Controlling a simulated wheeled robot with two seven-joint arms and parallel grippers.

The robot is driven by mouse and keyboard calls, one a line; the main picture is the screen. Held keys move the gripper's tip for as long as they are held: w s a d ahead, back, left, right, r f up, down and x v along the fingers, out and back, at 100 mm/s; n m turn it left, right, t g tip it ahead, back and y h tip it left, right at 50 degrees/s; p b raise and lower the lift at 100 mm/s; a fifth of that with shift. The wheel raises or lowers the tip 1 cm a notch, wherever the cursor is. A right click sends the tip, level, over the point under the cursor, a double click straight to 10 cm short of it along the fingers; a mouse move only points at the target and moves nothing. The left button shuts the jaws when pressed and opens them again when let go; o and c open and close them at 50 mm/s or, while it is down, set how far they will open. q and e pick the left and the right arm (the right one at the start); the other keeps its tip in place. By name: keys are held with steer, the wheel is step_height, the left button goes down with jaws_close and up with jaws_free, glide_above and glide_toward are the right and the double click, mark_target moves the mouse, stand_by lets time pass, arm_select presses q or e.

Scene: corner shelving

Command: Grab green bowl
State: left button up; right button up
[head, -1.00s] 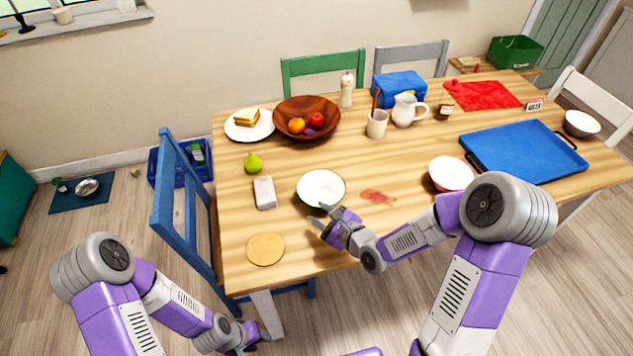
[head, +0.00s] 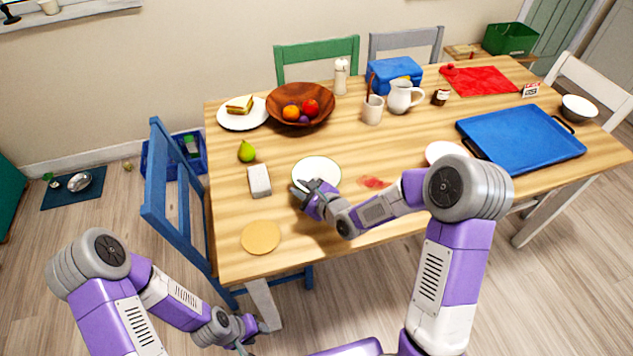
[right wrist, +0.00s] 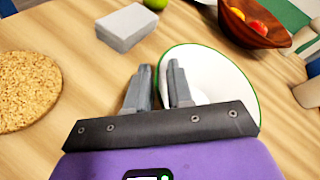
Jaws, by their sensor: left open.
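The green bowl, white inside with a thin green rim, stands upright on the table in the head view (head: 317,170) and fills the upper right of the right wrist view (right wrist: 218,72). My right gripper (head: 307,188) is at the bowl's near-left edge. In the right wrist view its two fingers (right wrist: 160,80) are apart, with the bowl's left rim showing between them. The right finger overlaps the bowl's white inside, the left finger is over wood. Whether they touch the rim I cannot tell. My left gripper (head: 252,335) is open and empty, low beside the table's near-left leg.
A white-grey block (head: 259,181), a round cork mat (head: 261,238) and a green pear (head: 247,152) lie left of the bowl. A red stain (head: 372,182) is to its right. A wooden fruit bowl (head: 301,104) stands behind. My right arm partly hides another bowl (head: 443,151).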

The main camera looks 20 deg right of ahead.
jaws_close()
